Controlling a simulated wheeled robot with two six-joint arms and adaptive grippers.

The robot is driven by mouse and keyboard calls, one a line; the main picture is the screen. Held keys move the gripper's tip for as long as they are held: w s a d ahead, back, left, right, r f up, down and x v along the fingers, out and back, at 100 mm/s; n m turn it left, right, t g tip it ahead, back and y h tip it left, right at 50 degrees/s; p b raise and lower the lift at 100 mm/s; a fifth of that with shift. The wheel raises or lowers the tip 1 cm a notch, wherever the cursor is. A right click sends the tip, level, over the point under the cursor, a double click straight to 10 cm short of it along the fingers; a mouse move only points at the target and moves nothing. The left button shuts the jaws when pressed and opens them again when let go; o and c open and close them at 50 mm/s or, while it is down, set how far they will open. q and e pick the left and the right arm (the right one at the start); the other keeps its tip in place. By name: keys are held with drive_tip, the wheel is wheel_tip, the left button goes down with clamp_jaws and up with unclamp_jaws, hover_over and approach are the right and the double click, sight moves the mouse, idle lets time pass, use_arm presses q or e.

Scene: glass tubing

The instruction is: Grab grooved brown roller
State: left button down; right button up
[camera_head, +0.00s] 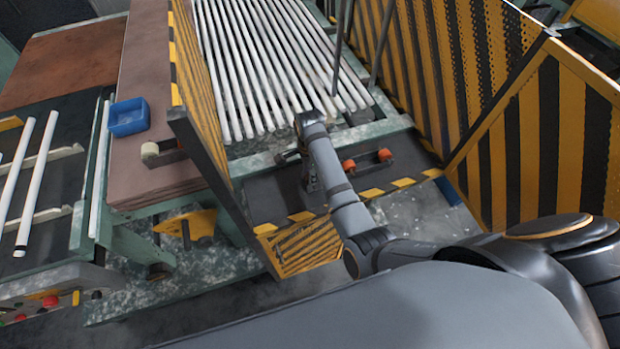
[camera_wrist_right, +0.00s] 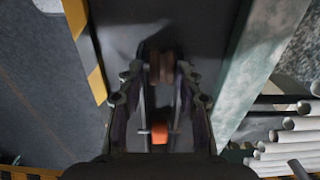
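The grooved brown roller (camera_wrist_right: 162,66) shows in the right wrist view, dim, between the far ends of my right gripper's (camera_wrist_right: 162,80) fingers. The fingers stand on either side of it; whether they press on it is too dark to tell. In the head view my right gripper (camera_head: 309,180) is low over the dark channel, mostly hidden by its own arm, and I cannot make out the brown roller there. An orange roller (camera_wrist_right: 159,133) shows lower between the fingers in the wrist view. My left gripper is not in view.
Orange rollers (camera_head: 349,165) sit on a bar beside my right arm. A striped panel (camera_head: 203,110) stands left of the channel, and a striped guard (camera_head: 540,130) rises on the right. White glass tubes (camera_head: 265,65) lie behind. A blue bin (camera_head: 128,118) sits on the left ledge.

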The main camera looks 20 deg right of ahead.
drive_tip(key=shift+d, duration=0.15)
clamp_jaws()
drive_tip(key=shift+w+r, duration=0.1)
